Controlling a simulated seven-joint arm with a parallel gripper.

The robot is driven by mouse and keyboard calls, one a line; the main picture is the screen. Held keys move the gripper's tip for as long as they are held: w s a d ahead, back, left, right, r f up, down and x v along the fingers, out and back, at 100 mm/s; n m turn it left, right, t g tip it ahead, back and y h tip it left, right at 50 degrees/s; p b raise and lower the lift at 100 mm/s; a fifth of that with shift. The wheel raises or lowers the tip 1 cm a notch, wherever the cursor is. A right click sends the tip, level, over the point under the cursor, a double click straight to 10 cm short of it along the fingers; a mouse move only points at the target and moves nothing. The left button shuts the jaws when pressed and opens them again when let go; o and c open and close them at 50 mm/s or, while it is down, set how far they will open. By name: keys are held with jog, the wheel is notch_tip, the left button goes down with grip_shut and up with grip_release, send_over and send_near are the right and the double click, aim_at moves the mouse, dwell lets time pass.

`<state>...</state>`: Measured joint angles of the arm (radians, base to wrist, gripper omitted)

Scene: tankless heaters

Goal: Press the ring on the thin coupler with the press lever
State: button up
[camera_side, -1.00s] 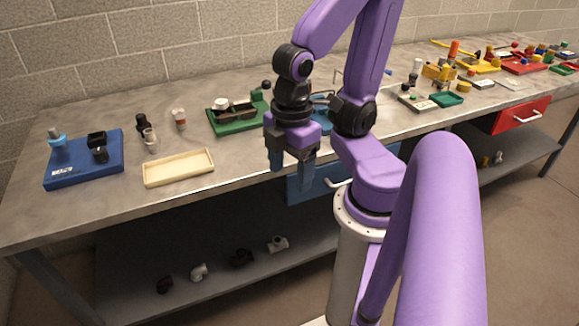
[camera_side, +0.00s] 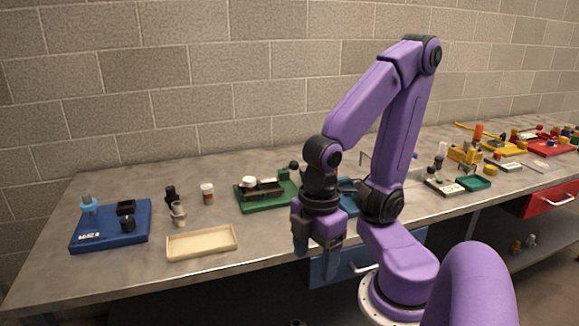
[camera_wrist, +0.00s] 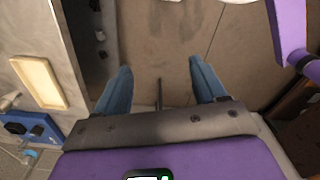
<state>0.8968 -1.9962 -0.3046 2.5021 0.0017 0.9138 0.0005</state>
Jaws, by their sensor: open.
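My gripper (camera_side: 317,256) hangs pointing down at the front edge of the bench, empty. I cannot tell which small fitting is the thin coupler.
A cream tray (camera_side: 202,243) lies at the bench front, left of my gripper. Red drawer (camera_side: 551,199) and crowded coloured trays are at the right. The bench's front left is bare.

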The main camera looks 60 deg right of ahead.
jog(key=shift+w, duration=0.15)
jog(key=c, duration=0.9)
jog(key=shift+w+a+r, duration=0.2)
jog(key=shift+w+r, duration=0.05)
jog(key=shift+w, duration=0.15)
grip_shut()
jog(key=w+d+r+m, duration=0.1)
jog(key=w+r, duration=0.2)
jog(key=w, duration=0.4)
jog(key=w+d+r+m, duration=0.1)
jog(key=w+r, duration=0.2)
jog(key=w, duration=0.5)
jog(key=w+d+r, duration=0.3)
jog(key=w+d, duration=0.8)
jog(key=w+d+r+m+y, duration=0.1)
jog(key=w+d, duration=0.1)
jog(key=d, duration=0.8)
jog(key=w+d+r, duration=0.1)
jog(key=d, duration=0.8)
jog(key=s+d, duration=0.3)
jog(key=d, duration=0.5)
jog(key=s+d, duration=0.3)
jog(key=d, duration=0.4)
jog(key=shift+s+d+r+m+y, duration=0.2)
jog(key=shift+d+r+m+y, duration=0.1)
jog(key=shift+d+y, duration=0.1)
